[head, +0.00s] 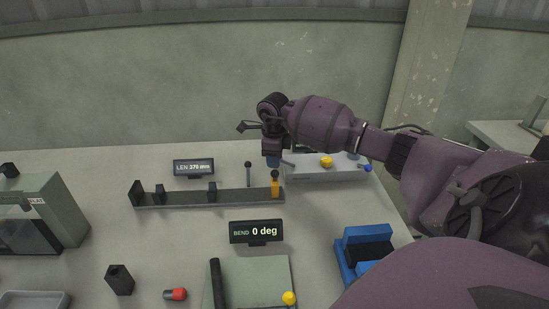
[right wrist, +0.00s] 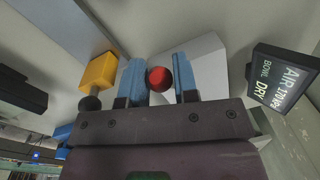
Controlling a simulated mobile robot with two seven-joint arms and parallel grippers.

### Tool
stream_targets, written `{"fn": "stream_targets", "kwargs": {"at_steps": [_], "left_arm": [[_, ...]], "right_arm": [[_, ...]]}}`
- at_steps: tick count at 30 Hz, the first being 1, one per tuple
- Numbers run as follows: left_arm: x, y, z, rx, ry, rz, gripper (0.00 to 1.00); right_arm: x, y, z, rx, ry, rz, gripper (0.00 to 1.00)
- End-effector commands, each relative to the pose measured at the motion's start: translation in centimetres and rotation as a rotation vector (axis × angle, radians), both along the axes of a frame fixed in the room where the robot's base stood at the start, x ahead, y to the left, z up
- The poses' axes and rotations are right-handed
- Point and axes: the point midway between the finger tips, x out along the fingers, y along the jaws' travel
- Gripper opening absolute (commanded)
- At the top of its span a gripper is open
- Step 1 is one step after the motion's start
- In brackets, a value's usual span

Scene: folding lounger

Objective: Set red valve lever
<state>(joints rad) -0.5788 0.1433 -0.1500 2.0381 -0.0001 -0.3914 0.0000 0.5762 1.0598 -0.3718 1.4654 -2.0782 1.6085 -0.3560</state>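The red ball knob (right wrist: 159,79) of the valve lever shows in the right wrist view, between the two blue fingers of my right gripper (right wrist: 160,82). The fingers are open, one on each side of the knob. The left finger is close to it, and a gap shows on the right. In the head view my right gripper (head: 273,159) points down at the left end of a pale valve block (head: 325,175). The red knob is hidden there by the gripper. My left gripper is not in view.
The valve block also carries a yellow knob (head: 326,161) and a blue knob (head: 367,168). A dark rail (head: 175,199) with an orange stop (head: 275,186) lies close left. A display (right wrist: 285,75) stands near the gripper. A blue fixture (head: 352,245) stands at front right.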

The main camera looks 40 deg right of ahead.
Motion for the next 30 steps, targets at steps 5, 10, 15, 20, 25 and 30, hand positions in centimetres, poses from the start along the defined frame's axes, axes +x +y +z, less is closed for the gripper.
{"fn": "stream_targets", "kwargs": {"at_steps": [5,10,15,20,25,30], "left_arm": [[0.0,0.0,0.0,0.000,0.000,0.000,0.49],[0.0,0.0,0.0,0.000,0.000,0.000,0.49],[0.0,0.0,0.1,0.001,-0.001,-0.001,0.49],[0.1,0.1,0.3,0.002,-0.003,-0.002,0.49],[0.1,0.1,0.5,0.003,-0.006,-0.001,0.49],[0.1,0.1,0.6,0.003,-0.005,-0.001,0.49]], "right_arm": [[0.0,0.0,0.0,0.000,0.000,0.000,0.00],[0.0,0.0,0.0,0.000,0.000,0.000,0.00],[0.0,-0.1,0.2,0.011,-0.011,-0.001,0.00],[-0.3,-0.3,0.5,0.052,-0.043,-0.002,0.00],[-0.6,-0.7,1.1,0.134,-0.114,-0.003,0.00],[-1.1,-1.3,1.8,0.248,-0.210,-0.004,0.00]]}}
